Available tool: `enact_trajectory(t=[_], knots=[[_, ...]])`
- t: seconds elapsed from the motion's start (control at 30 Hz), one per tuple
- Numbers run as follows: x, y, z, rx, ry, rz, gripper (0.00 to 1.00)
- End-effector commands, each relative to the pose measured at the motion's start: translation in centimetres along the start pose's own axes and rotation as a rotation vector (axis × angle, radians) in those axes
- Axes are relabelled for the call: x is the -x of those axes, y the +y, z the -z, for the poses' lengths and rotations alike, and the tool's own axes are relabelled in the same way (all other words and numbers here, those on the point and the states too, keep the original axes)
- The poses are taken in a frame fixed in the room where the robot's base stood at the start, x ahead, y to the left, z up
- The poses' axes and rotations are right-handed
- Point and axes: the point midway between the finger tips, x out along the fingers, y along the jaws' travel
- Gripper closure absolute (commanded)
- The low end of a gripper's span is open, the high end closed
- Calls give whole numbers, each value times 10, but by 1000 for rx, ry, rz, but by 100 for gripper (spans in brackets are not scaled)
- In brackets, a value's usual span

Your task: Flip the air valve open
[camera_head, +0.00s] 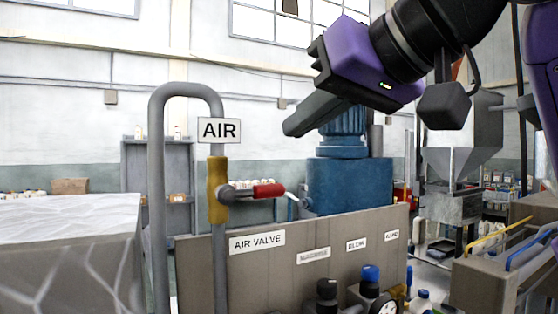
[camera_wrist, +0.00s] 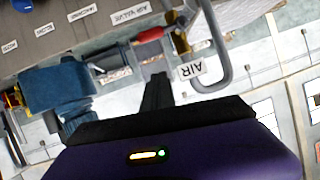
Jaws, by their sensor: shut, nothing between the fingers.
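The air valve has a yellow body (camera_head: 217,190) on a grey vertical pipe, under a white AIR sign (camera_head: 219,130). Its red handle (camera_head: 268,190) points sideways to the right, about level, across the pipe. My gripper (camera_head: 292,128) is shut and empty, above and to the right of the red handle in the head view, apart from it. In the wrist view, which is turned roughly upside down, the shut fingers (camera_wrist: 158,80) show below the red handle (camera_wrist: 150,35) and left of the AIR sign (camera_wrist: 190,70).
A grey panel (camera_head: 210,275) with an AIR VALVE label stands below the valve. The bent grey pipe (camera_head: 157,200) rises left of it. A blue machine (camera_head: 348,185) stands behind. Black and blue knobs (camera_head: 371,275) stick up at the front. Space around the handle looks open.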

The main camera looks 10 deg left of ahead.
Motion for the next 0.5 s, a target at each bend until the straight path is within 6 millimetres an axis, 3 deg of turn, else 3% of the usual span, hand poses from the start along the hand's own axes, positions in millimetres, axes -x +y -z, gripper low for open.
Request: enact_trajectory(t=[0.2,0.5], knots=[[39,-16,11,52,-119,-101,100],[57,-22,12,71,-177,-155,100]])
